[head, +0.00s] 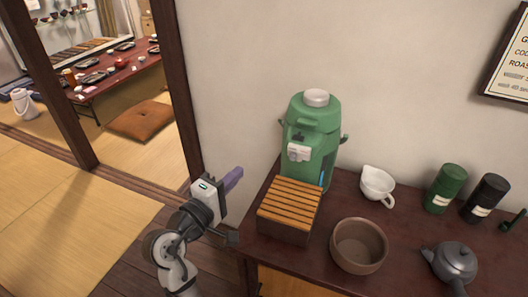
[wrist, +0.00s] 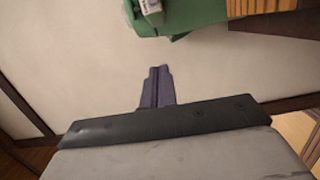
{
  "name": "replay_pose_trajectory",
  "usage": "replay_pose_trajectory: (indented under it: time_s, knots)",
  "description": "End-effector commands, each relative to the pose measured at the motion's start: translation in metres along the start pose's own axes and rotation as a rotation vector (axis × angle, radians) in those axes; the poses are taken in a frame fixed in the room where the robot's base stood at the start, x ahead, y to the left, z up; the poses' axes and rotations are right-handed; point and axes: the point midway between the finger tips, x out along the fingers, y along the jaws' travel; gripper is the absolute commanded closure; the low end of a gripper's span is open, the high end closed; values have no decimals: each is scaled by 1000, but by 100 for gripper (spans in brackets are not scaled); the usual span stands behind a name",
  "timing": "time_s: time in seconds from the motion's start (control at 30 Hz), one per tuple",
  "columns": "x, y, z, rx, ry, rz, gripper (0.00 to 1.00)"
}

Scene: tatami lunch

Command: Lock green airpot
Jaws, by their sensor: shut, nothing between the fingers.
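The green airpot (head: 313,140) stands upright at the back left of the dark counter, close to the wall. It has a pale round knob (head: 316,98) on top and a white fitting (head: 299,152) on its front. My gripper (head: 234,176) is left of the airpot, apart from it, with its purple fingers shut and empty. In the wrist view the shut fingers (wrist: 157,86) show against the wall, and part of the airpot (wrist: 185,14) shows at the top edge. I cannot tell the lock's state.
A slatted wooden box (head: 290,207) stands in front of the airpot. A brown bowl (head: 358,246), white pitcher (head: 377,185), green canister (head: 445,188), black canister (head: 485,198) and dark teapot (head: 455,262) fill the counter to the right. A wooden post (head: 180,90) stands left of the wall.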

Motion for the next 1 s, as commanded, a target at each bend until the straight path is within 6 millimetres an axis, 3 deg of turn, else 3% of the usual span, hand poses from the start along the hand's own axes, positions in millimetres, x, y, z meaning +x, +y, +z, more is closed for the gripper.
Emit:
replay_pose_trajectory:
  time_s: [0.2,0.63,0.77,1.0]
  knots:
    - [3,-6,15,-48,-66,-17,100]
    - [8,-6,15,-49,-67,-17,100]
    - [25,-4,17,-49,-68,-17,100]
    - [76,-4,20,-49,-69,-18,100]
